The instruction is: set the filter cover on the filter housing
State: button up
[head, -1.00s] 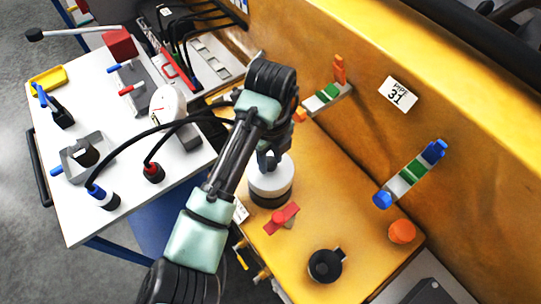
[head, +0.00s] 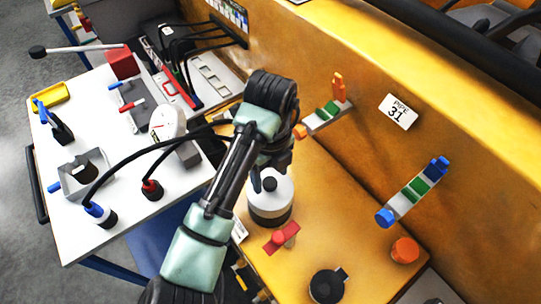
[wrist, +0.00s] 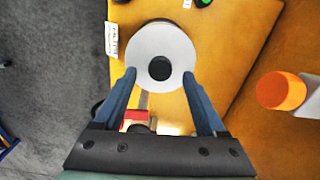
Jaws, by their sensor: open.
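The filter cover (head: 281,188), a round white cap with a black knob, sits on what looks like the dark round filter housing (head: 270,220) on the yellow deck. It looks level; whether it is fully seated cannot be told. In the wrist view the cover (wrist: 160,45) is a pale disc with its black knob at the centre, and it hides the housing. My gripper (wrist: 160,77) is open and empty, its two blue fingers spread on either side of the knob, over the disc's near edge. In the head view my gripper (head: 264,176) is just above the cover.
A red-handled valve (head: 281,238) and a black round fitting (head: 327,286) stand near the cover. An orange cap (head: 405,250) lies by the yellow wall. A white table (head: 95,225) with tools and cables is at left.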

aim_at(270, 183)
notch_tip(270, 183, up, 11)
jog(key=p, duration=0.2)
jog(key=shift+r, duration=0.1)
dwell(0.5)
